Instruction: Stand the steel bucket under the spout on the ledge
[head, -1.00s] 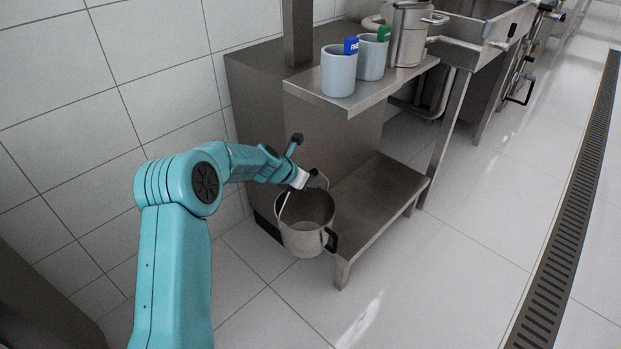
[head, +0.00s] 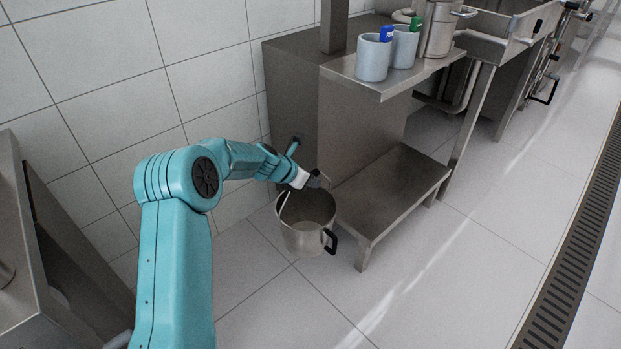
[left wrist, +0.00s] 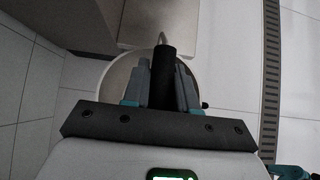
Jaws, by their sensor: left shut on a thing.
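The steel bucket (head: 306,240) hangs upright from its wire handle below my left gripper (head: 318,182), which is shut on the handle's dark grip. A black side handle shows on the bucket's right. In the left wrist view, my left gripper (left wrist: 161,85) is closed around the black grip (left wrist: 162,70), with part of the bucket's rim (left wrist: 117,75) below. The low steel ledge (head: 395,190) is just right of the bucket.
An upper shelf (head: 385,82) holds two light blue cups (head: 373,58) with blue and green tags and a steel pot (head: 437,35). A steel cabinet (head: 290,95) stands against the tiled wall. Another steel unit (head: 50,270) is at lower left. Floor at right is clear.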

